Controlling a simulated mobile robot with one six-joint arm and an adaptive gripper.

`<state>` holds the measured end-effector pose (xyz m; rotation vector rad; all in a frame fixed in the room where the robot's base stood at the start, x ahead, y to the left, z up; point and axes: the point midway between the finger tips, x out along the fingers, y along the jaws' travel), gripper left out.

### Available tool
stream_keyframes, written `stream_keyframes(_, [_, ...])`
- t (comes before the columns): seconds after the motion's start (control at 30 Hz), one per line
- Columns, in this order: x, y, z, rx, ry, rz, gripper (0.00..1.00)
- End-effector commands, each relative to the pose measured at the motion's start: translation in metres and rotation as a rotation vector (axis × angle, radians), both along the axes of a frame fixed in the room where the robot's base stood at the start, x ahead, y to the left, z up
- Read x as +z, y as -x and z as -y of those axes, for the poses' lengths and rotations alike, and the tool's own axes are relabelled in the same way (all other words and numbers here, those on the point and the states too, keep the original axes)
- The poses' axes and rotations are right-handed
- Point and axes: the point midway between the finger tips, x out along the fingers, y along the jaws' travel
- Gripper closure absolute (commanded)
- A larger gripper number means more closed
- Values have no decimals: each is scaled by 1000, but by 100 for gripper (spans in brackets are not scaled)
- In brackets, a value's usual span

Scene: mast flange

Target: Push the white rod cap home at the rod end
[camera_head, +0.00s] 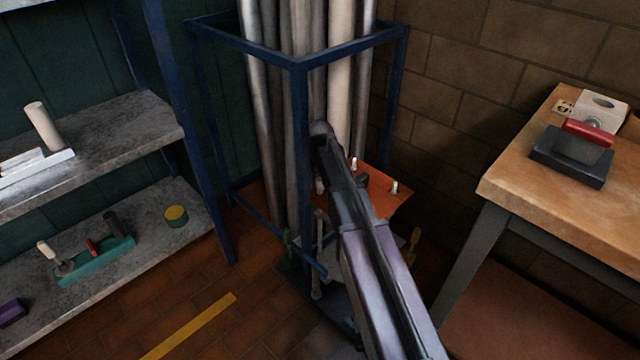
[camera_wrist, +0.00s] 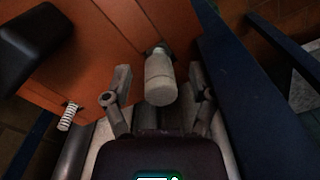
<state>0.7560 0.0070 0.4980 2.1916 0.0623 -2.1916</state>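In the wrist view, a white rod cap (camera_wrist: 160,82), a short pale cylinder with a narrower neck, stands out between the fingers of my gripper (camera_wrist: 160,74). A grey-green collar shows at its far end, by the orange plate (camera_wrist: 95,55). The fingers are spread, one on each side of the cap, with a visible gap to both sides. In the head view, the orange plate (camera_head: 378,205) carries small white fittings, one of them at its right (camera_head: 394,187). My arm hides most of my gripper there. How far the cap sits on the rod cannot be told.
A white ribbed piece (camera_wrist: 69,117) is left of the cap in the wrist view; a blue frame bar (camera_wrist: 250,100) is close on the right. In the head view, the blue frame (camera_head: 302,150) surrounds tall grey pipes. A workbench (camera_head: 530,190) stands right, shelves (camera_head: 110,140) left.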

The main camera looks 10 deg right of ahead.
Motion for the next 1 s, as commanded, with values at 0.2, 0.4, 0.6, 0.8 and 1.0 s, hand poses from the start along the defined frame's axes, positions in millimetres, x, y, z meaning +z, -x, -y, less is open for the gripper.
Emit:
stream_keyframes(0.2, [0, 0, 0, 0, 0, 0, 25])
stream_keyframes(0.4, [4, 0, 0, 0, 0, 0, 25])
stream_keyframes(0.6, [14, 0, 0, 0, 0, 0, 25])
stream_keyframes(0.8, [29, 0, 0, 0, 0, 0, 25])
stream_keyframes(1.0, [46, 0, 0, 0, 0, 0, 25])
